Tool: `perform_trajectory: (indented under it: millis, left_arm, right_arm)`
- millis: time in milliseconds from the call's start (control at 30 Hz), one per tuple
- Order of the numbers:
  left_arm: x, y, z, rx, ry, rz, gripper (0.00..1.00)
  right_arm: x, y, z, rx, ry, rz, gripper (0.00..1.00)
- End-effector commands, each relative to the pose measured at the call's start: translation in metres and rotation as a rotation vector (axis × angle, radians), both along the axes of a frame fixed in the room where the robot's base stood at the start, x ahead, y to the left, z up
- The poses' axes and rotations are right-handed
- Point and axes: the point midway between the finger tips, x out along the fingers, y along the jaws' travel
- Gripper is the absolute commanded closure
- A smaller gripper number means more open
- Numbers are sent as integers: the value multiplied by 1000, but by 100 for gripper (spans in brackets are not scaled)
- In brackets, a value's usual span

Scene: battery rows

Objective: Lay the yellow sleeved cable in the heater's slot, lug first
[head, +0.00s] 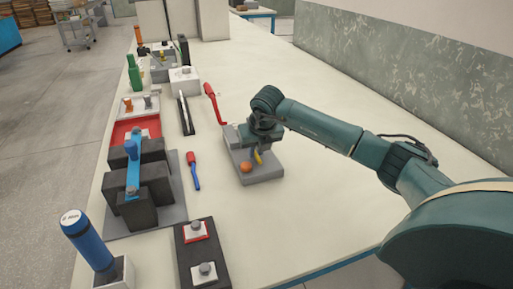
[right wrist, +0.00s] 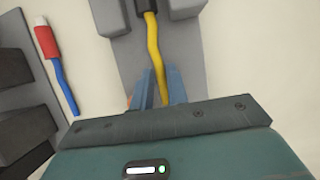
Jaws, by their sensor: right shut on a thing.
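The yellow cable (right wrist: 155,50) runs up the right wrist view from between the fingers of my right gripper (right wrist: 161,88), which is shut on it. Its far end has a black sleeve (right wrist: 148,6), lying between two raised grey blocks; the lug is out of sight. I cannot tell whether the cable touches the slot floor. My left gripper is not in view.
An orange knob (head: 246,166) is on the fixture near the gripper. A red-and-blue cable (head: 193,170) lies left of it, and a red cable (head: 213,103) lies behind. Dark battery blocks (head: 155,180) stand farther left. The table right of the fixture is clear.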

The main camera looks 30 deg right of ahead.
Motion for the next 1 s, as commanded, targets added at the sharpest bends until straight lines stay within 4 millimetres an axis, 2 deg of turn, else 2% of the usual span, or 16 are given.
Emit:
perform_trajectory:
  millis: [267, 300, 600, 867, 1000]
  left_arm:
    - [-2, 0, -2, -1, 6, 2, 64]
    - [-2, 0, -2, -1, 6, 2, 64]
    - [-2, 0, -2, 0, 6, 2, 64]
    - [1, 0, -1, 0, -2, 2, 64]
    - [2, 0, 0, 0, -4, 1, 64]
  right_arm:
    - [0, 0, -1, 1, -1, 0, 100]
    - [0, 0, -1, 1, -1, 0, 82]
    - [0, 0, -1, 1, -1, 0, 59]
    - [-1, 0, 1, 1, -1, 0, 59]
    - [-6, 2, 16, 1, -3, 1, 59]
